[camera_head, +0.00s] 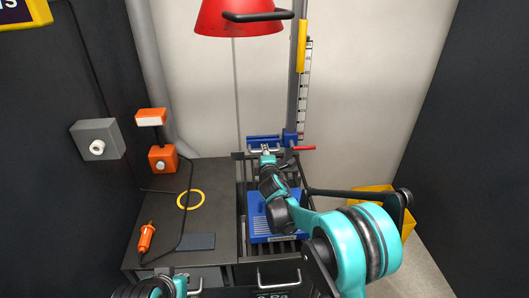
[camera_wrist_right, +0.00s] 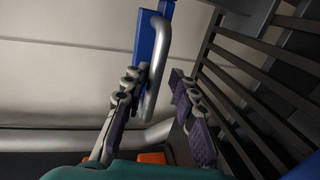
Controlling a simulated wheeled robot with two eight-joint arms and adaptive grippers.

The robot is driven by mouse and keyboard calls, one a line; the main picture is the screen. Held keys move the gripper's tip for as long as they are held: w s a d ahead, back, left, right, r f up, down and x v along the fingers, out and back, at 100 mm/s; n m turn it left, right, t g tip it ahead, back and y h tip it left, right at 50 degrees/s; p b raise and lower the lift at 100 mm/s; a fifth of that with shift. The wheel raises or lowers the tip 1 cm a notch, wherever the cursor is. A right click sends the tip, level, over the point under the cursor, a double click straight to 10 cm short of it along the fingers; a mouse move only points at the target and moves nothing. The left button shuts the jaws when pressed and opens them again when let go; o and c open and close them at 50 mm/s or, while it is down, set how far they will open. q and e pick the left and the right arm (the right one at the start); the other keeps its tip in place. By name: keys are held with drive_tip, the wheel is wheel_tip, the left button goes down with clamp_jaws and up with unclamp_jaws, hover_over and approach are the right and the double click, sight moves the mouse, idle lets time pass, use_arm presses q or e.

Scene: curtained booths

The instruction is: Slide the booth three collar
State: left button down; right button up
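The blue collar (camera_head: 290,136) sits low on the upright scaled post (camera_head: 300,85), with a red lever (camera_head: 304,148) at its right. A silver bar handle (camera_wrist_right: 158,62) fixed to a blue part (camera_wrist_right: 145,42) shows in the right wrist view. My right gripper (camera_head: 265,153) is at the collar's front. In the wrist view its fingers (camera_wrist_right: 155,88) are apart, with the handle's curved end between them, nearer the left finger; contact is unclear. My left gripper (camera_head: 188,287) is partly visible at the bottom left edge; its fingers are not clear.
A red hood (camera_head: 240,20) with a black handle hangs above. A slatted bench holds a blue block (camera_head: 258,225) under my right arm. The left bench (camera_head: 215,220) bears a yellow ring (camera_head: 190,200) and an orange tool (camera_head: 146,238). Dark walls flank both sides; a yellow bin (camera_head: 385,200) stands right.

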drive_tip(key=shift+r, duration=0.1)
drive_tip(key=shift+s, duration=0.1)
drive_tip(key=v, duration=1.1)
drive_tip(key=shift+s, duration=0.35)
